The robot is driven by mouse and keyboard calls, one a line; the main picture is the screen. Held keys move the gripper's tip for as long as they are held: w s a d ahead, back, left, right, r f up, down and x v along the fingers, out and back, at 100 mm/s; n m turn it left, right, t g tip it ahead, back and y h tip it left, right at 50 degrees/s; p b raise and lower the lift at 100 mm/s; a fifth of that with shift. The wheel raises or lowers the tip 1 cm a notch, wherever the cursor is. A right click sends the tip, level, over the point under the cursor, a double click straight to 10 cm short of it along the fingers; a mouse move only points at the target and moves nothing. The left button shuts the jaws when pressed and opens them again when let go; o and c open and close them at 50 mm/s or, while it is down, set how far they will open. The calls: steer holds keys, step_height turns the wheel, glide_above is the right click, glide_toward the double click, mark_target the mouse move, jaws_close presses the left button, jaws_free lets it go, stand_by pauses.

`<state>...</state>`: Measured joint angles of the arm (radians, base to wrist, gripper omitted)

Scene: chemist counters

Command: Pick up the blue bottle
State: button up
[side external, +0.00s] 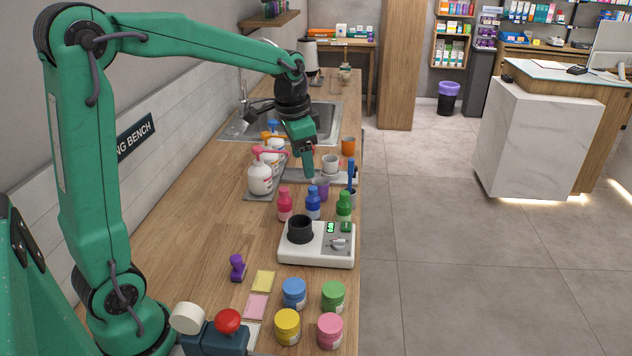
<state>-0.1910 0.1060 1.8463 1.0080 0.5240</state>
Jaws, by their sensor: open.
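The blue bottle (313,205) stands upright on the wooden counter, between a pink bottle (284,205) on its left and a green bottle (344,206) on its right. My gripper (308,174) is open and points down, above and slightly behind the blue bottle in the side view. No bottle is between its fingers as far as I can see. The fingers are small here, and their exact gap to the blue bottle's top cannot be judged.
A white scale (317,250) with a black cup (300,229) stands just in front of the bottles. White pump bottles (260,178), a purple cup (321,188) and a white cup (330,164) stand behind. Several coloured jars (294,293) sit nearer.

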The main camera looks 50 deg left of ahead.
steer(key=m+g, duration=0.2)
glide_toward(314, 189)
steer(key=f, duration=0.2)
steer(key=a+f, duration=0.1)
steer(key=f, duration=0.2)
steer(key=shift+f, duration=4.15)
steer(key=c, duration=1.1)
steer(key=shift+r, duration=0.15)
steer(key=shift+r, duration=0.55)
steer(key=r, duration=0.3)
steer(key=shift+d+r, duration=0.1)
steer(key=shift+d, duration=0.15)
steer(key=s+d+r, duration=0.1)
steer(key=d+r, duration=0.1)
steer(key=d, duration=0.1)
steer(key=d+r, duration=0.2)
steer(key=d, duration=0.2)
steer(key=s+d+r, duration=0.1)
steer(key=d+r, duration=0.1)
steer(key=d, duration=0.1)
steer(key=shift+s+d+r, duration=0.25)
steer(key=shift+s+d, duration=0.1)
steer(key=shift+d, duration=0.05)
